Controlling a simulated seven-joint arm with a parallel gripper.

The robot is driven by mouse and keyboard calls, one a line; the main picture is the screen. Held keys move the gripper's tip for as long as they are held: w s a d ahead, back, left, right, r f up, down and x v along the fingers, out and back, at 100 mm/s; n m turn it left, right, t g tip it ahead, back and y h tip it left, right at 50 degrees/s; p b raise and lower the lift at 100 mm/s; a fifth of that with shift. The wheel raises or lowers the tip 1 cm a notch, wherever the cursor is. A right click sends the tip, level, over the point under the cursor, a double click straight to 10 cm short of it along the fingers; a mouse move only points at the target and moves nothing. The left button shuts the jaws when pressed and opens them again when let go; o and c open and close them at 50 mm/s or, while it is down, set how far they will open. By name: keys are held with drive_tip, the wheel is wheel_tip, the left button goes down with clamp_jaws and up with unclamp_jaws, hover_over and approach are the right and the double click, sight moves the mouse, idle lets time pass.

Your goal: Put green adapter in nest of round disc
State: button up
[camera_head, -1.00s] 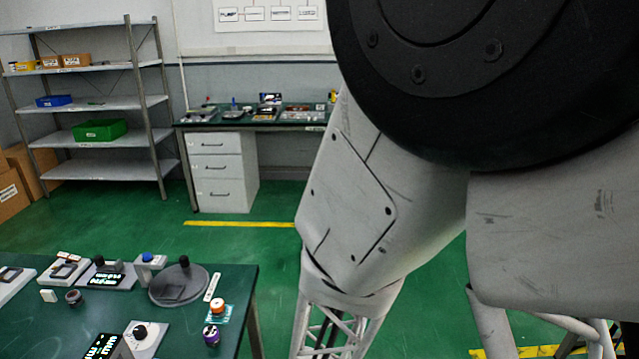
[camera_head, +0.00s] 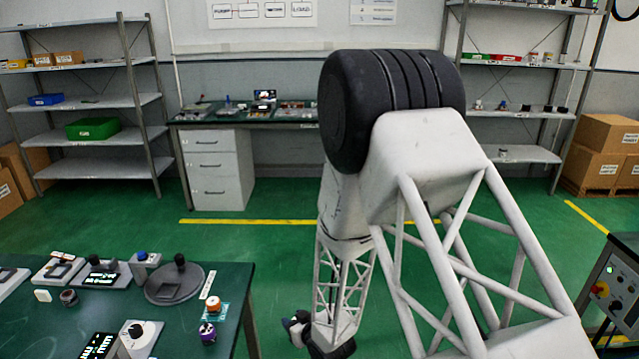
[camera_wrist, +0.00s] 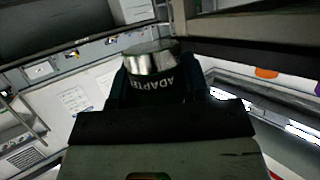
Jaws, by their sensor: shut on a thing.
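The round disc (camera_head: 194,291) is a flat grey plate lying on the green table at the lower left of the head view. It has a black knob at its back and a darker square recess (camera_head: 171,292), the likely nest. My gripper (camera_wrist: 155,88) is shut on the adapter (camera_wrist: 150,63), which shows in the wrist view with a shiny metal end and a dark band lettered "ADAPTER". Its green colour is not clear there. In the head view, the low end of my arm is right of the table, apart from the disc; the adapter cannot be made out.
The green table (camera_head: 232,290) also holds an orange-topped part (camera_head: 214,304), a purple part (camera_head: 207,333), a white strip (camera_head: 210,284), a blue-button box (camera_head: 143,260) and a black-knob box (camera_head: 137,331) around the disc. A control box (camera_head: 608,290) stands far right.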

drive_tip(key=w+d+f+m+t+h, duration=0.1)
drive_tip(key=w+d+f+m+h, duration=0.1)
drive_tip(key=w+d+f, duration=0.3)
drive_tip(key=w+d+f+m+t+h, duration=0.1)
drive_tip(key=w+d+f, duration=0.4)
drive_tip(key=d, duration=0.7)
drive_tip(key=w+d+f+m+h, duration=0.4)
drive_tip(key=d+f+h, duration=0.1)
drive_tip(key=d+f, duration=0.3)
drive_tip(key=shift+w+d+f+t, duration=0.15)
drive_tip(key=shift+w+d+t, duration=0.05)
drive_tip(key=shift+w+t, duration=0.2)
drive_tip(key=shift+a, duration=0.1)
